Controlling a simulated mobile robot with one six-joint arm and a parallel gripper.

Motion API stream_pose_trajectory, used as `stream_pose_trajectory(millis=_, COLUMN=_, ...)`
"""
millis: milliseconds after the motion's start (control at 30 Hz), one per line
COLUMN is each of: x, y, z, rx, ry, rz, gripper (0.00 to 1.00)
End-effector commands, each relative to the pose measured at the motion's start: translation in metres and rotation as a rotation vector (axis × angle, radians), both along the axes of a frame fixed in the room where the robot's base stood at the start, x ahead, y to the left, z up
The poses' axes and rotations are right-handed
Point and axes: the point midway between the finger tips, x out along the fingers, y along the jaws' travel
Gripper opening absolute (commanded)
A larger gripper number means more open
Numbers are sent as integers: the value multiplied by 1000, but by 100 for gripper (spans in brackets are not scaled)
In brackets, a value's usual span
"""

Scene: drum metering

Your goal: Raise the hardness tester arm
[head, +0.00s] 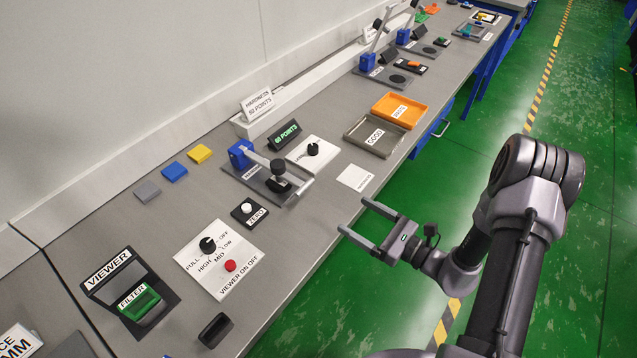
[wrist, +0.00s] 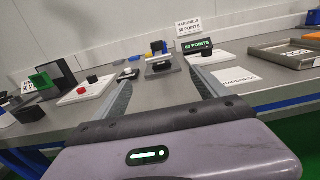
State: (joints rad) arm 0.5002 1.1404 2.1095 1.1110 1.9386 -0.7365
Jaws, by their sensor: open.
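The hardness tester (head: 240,155) has a blue post on a dark base plate, and its grey arm (head: 259,159) lies low, reaching from the post toward the table's front edge. A black knob-like head (head: 278,168) sits on the arm, with a light grey bar at its front end. In the wrist view the tester (wrist: 158,64) is small, straight ahead between my fingers. My gripper (head: 355,216) is open and empty, near the table's front edge, apart from the tester and to its right.
A knob panel (head: 314,151), a "60 POINTS" display (head: 284,134) and a white label (head: 355,177) are near the tester. A ZERO button (head: 248,212) and viewer control panel (head: 219,260) lie nearer. GOOD (head: 350,129) and orange (head: 388,97) trays stand beyond. Similar testers farther back have raised arms.

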Motion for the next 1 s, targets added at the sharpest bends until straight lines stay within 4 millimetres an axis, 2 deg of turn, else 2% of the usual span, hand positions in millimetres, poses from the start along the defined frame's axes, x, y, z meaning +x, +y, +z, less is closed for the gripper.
stream_pose_trajectory(millis=300, x=52, y=72, z=-1, rx=-1, ry=-3, rz=13, gripper=84)
stream_pose_trajectory(millis=500, x=83, y=112, z=0, rx=-1, ry=-3, rz=11, gripper=84)
stream_pose_trajectory(millis=700, x=99, y=131, z=1, rx=-1, ry=-1, rz=9, gripper=84)
stream_pose_trajectory(millis=1000, x=102, y=134, z=1, rx=-1, ry=1, rz=8, gripper=84)
